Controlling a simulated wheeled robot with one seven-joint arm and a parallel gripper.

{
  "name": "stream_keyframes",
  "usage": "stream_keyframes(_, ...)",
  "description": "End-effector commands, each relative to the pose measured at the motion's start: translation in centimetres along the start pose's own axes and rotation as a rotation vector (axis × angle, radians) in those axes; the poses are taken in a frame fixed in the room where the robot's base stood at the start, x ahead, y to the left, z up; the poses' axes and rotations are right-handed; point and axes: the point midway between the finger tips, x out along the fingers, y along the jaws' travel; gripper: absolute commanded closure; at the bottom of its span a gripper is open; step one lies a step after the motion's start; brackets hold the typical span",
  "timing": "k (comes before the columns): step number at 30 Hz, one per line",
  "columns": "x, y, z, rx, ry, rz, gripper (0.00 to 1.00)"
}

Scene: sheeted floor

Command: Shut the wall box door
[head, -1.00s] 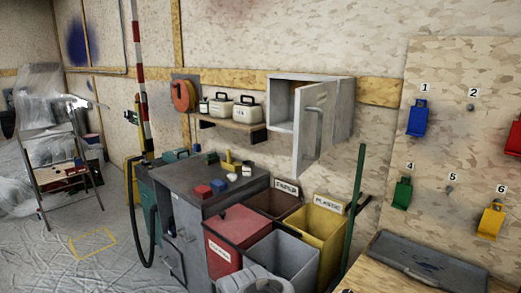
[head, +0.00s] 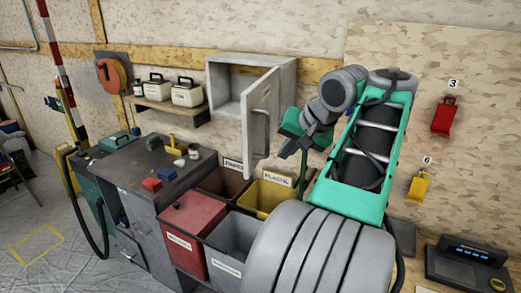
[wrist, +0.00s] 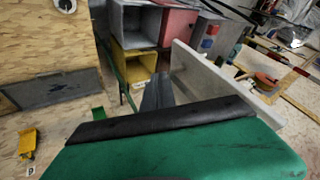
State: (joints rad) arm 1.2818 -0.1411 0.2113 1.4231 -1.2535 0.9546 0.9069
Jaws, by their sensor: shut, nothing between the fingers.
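The grey wall box (head: 222,75) hangs on the wooden wall in the head view, its front open. Its door (head: 262,118) stands swung out, with a bar handle on its face. In the wrist view, the door (wrist: 225,85) is a pale slab right of my dark fingers (wrist: 157,92). I cannot tell whether the fingers touch it. My green gripper body hides the lower part of that view.
Below are a red bin (head: 190,222), a grey bin (head: 236,238), a yellow bin (head: 262,197) and a dark cabinet (head: 125,165). A shelf (head: 170,113) with cases is left of the box. A bench (head: 425,255) is at the right.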

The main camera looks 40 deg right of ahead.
Motion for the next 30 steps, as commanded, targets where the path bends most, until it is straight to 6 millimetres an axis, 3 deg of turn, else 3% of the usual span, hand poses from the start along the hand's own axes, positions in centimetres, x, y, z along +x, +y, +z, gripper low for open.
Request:
stream_keyframes(2,-0.1,0.6,-0.2,0.011,0.004,0.003,1.00)
stream_keyframes(5,1.2,0.7,-0.1,0.010,0.003,0.002,1.00)
stream_keyframes(17,9.6,0.6,-0.1,0.009,0.001,0.002,1.00)
stream_keyframes(24,11.1,-2.6,-0.3,0.006,0.005,0.002,1.00)
stream_keyframes(30,11.4,-3.0,-0.3,0.008,0.006,0.003,1.00)
